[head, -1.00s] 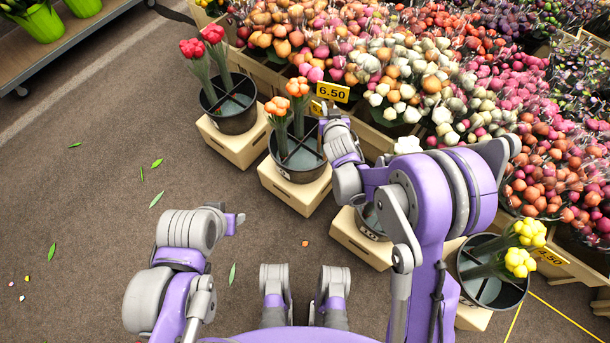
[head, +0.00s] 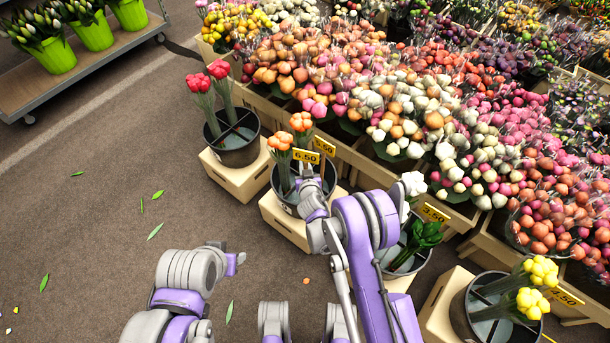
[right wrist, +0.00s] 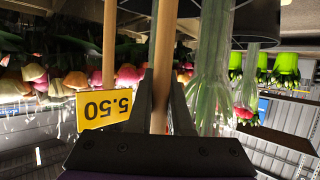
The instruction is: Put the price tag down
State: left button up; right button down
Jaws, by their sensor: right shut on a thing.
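A yellow price tag reading 6.50 (head: 306,157) stands on a wooden stick above the black bucket with orange tulips (head: 297,209) in the head view. My right gripper (head: 309,182) is shut on this tag's stick, which shows between the fingers in the right wrist view (right wrist: 161,100). The held tag's face is outside that view. A second tag, reading 5.50 (head: 325,147), stands just behind it and appears upside down in the right wrist view (right wrist: 104,109). My left gripper (head: 238,262) is empty-looking at lower left, its fingers unclear.
Buckets on wooden crates hold red tulips (head: 217,84), a white tulip (head: 413,184) and yellow tulips (head: 532,300). More tags read 3.50 (head: 433,213) and 4.50 (head: 566,297). Dense tulip bunches fill the display behind. The floor at left is open, with scattered leaves.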

jog(key=shift+f+b, duration=0.45)
jog(key=shift+f, duration=2.1)
jog(key=c, duration=0.8)
grip_release()
jog(key=shift+c, duration=0.2)
jog(key=b+v, duration=0.2)
jog(key=v, duration=1)
